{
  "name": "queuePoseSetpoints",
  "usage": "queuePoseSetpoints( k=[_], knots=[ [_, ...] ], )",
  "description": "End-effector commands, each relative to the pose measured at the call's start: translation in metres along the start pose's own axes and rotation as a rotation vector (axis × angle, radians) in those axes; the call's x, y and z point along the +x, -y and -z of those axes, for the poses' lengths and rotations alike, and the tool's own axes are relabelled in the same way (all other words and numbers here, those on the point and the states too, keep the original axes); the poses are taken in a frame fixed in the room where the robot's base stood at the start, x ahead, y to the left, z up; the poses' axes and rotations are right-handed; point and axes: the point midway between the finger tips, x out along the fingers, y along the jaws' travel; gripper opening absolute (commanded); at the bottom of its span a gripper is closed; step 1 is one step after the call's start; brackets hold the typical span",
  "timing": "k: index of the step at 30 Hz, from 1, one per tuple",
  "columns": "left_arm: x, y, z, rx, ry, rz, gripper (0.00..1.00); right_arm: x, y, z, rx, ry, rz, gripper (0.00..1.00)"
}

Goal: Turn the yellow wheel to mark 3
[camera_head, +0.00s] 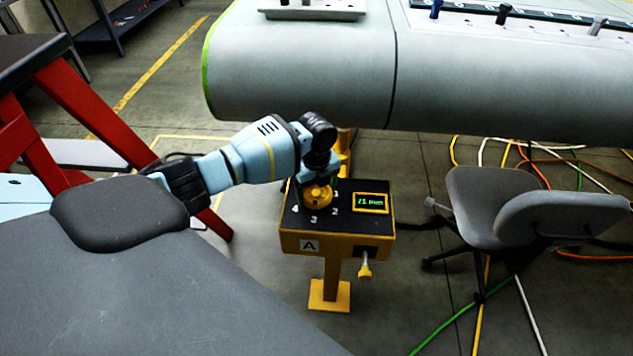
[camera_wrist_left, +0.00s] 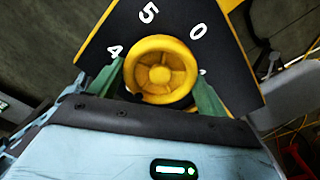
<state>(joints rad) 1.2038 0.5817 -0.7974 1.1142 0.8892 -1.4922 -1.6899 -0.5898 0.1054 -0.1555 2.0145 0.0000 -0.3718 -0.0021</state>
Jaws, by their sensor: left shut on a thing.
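The yellow wheel (camera_head: 318,194) sits on the black top of a yellow control box (camera_head: 337,243). Marks 1, 2, 3 and 4 show around it in the head view. In the left wrist view the yellow wheel (camera_wrist_left: 161,74) fills the gap between the green fingers, with marks 5, 0 and 4 beyond and beside it. My left gripper (camera_head: 317,184) comes down from above and is shut on the wheel, one finger on each side. Which mark the wheel points to I cannot tell. My right gripper is not in view.
A small lit display (camera_head: 370,203) is on the box, its digits too small to read surely. A yellow-handled knob (camera_head: 365,270) sticks out of the front. The large grey wing (camera_head: 300,65) hangs close behind. A grey chair (camera_head: 520,210) and floor cables are at the right.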

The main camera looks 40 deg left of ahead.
Motion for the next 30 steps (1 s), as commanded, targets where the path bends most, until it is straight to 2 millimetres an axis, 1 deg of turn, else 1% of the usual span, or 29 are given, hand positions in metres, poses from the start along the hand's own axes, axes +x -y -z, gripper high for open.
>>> queuePoseSetpoints(
  k=[14, 15, 19, 27, 30],
  knots=[
    [-0.0018, 0.0016, 0.0003, 0.014, -0.001, 0.005, 0.54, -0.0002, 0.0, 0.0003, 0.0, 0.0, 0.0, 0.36],
    [-0.0018, 0.0016, 0.0003, 0.014, -0.001, 0.005, 0.81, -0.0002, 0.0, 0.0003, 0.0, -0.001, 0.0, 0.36],
    [-0.0014, 0.0012, 0.0003, 0.014, -0.001, 0.004, 0.98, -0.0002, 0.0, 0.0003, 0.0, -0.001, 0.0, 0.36],
    [-0.0008, 0.0005, 0.0002, 0.013, 0.0, 0.002, 0.99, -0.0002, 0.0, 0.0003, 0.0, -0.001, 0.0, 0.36],
    [-0.0059, 0.0008, 0.0, 0.013, 0.0, 0.003, 0.99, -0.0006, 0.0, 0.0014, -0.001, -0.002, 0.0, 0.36]
  ],
)
